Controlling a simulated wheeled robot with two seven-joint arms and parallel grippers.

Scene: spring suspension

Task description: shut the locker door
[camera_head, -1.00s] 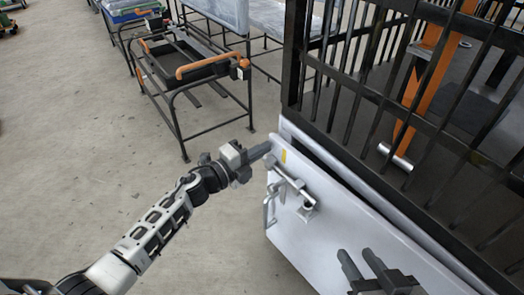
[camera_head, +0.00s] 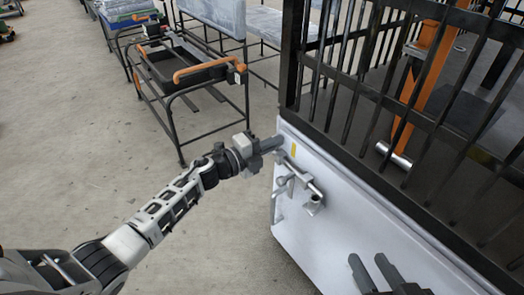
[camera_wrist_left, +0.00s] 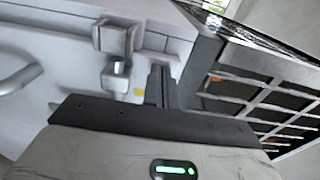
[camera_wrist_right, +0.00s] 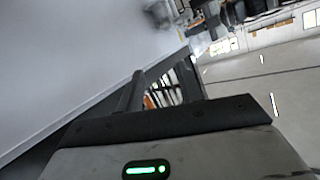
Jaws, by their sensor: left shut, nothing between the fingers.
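The pale grey locker door (camera_head: 335,225) sits below the black barred cage, its top edge close along the cage's bottom bar. It carries a bolt latch with a handle (camera_head: 297,187) near its left end and a small yellow label. My left gripper (camera_head: 273,145) is shut and empty, its fingertips at the door's upper left corner, apparently touching it. In the left wrist view the fingers (camera_wrist_left: 160,85) lie beside the latch and the yellow label. My right gripper (camera_head: 368,272) is open and empty in front of the door's lower part; its fingers (camera_wrist_right: 160,90) stand apart in the right wrist view.
The black barred cage (camera_head: 370,95) rises above the door, with an orange post (camera_head: 420,75) behind its bars. A cart with orange handles (camera_head: 185,75) stands at the back left. The concrete floor (camera_head: 80,150) left of the door is clear.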

